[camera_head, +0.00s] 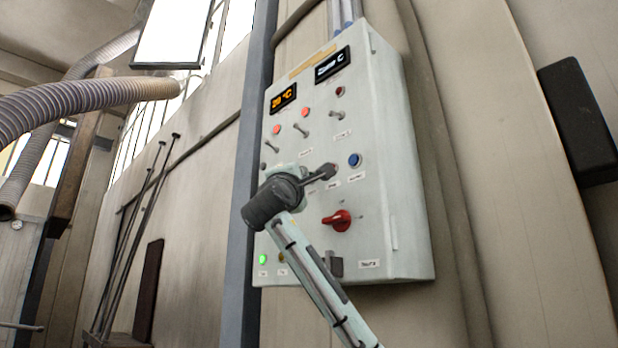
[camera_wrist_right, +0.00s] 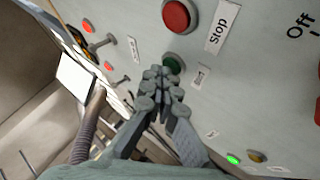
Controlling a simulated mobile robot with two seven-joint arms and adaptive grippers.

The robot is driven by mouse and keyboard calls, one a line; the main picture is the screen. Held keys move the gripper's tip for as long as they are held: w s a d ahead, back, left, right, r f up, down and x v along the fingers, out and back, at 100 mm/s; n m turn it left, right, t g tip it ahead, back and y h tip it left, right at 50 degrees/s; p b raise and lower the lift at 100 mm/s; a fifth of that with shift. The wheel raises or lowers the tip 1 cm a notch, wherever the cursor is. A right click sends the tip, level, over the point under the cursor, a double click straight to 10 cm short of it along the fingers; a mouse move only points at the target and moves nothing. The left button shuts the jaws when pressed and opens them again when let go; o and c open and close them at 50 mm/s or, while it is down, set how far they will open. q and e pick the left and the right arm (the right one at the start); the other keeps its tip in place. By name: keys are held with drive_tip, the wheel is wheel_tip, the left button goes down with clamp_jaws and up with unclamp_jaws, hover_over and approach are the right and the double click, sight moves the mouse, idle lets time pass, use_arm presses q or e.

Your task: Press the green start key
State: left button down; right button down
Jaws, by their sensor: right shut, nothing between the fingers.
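The green start key (camera_wrist_right: 174,63) is a dark green round button in the right wrist view, just past my fingertips and partly covered by them. A small label (camera_wrist_right: 202,77) sits beside it. My right gripper (camera_wrist_right: 161,76) is shut and empty, its tips pointing at the key; I cannot tell whether they touch it. In the head view my right gripper (camera_head: 326,171) is in front of the middle of the pale control box (camera_head: 396,200), and the green key is hidden there. My left gripper is in neither view.
A red button (camera_wrist_right: 176,15) labelled Stop is close to the green key. A blue button (camera_head: 355,159) and a red rotary switch (camera_head: 337,220) are also near the gripper. A green lamp (camera_head: 263,259) glows at the box's lower left. Toggle switches (camera_head: 301,131) stick out above.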

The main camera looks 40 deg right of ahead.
drive_tip(key=shift+a, duration=0.6)
drive_tip(key=shift+s+a, duration=0.15)
drive_tip(key=shift+a, duration=1.1)
drive_tip(key=shift+s+a, duration=0.1)
drive_tip(key=shift+a, duration=1.15)
